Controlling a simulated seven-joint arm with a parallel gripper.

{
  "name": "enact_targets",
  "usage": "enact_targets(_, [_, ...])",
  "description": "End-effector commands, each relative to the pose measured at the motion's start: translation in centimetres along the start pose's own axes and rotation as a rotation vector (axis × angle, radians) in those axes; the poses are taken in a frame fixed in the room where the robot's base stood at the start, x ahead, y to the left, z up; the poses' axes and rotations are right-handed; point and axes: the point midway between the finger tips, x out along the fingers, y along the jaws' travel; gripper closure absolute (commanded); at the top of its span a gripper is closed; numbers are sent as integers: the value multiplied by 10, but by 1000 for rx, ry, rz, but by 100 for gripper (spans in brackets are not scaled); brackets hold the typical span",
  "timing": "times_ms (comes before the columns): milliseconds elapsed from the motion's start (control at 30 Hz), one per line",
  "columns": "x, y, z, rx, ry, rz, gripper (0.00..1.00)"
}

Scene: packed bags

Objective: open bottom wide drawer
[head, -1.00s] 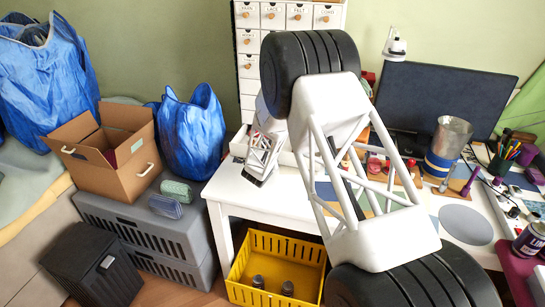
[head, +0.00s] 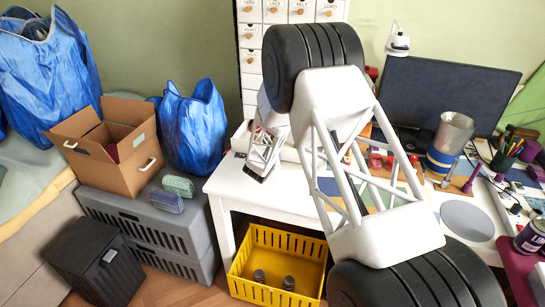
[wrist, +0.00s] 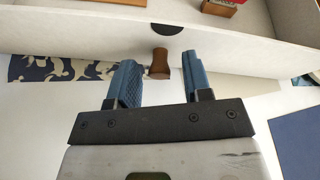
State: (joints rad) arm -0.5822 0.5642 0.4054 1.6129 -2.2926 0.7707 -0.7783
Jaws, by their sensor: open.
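The wide drawer's white front (wrist: 90,40) runs across the top of the wrist view. Its brown knob (wrist: 160,63) sticks out toward me. My gripper (wrist: 160,76) is open, with one blue finger on each side of the knob. Small gaps show between the knob and both fingers. A dark half-round cutout sits on the front's top edge above the knob. Red and brown items show behind the front, so the drawer's inside is partly visible from above. In the head view, the white drawer cabinet (head: 251,62) stands behind my arm, which hides most of its lower part.
The white desk (head: 225,187) carries a monitor (head: 440,95), a metal tin (head: 450,140) and a pencil cup (head: 503,160) to the right. A yellow crate (head: 240,290) stands below. Blue bags (head: 192,125), a cardboard box (head: 105,165) and grey crates (head: 150,230) are at left.

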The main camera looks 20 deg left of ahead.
Motion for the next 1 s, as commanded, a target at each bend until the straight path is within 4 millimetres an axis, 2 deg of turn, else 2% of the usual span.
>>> enact_targets(267, [-13, 0, 1, 0, 0, 1, 55])
enact_targets(700, [-57, 0, 1, 0, -1, 0, 55])
enact_targets(1000, [-75, -1, 0, 1, 0, -1, 55])
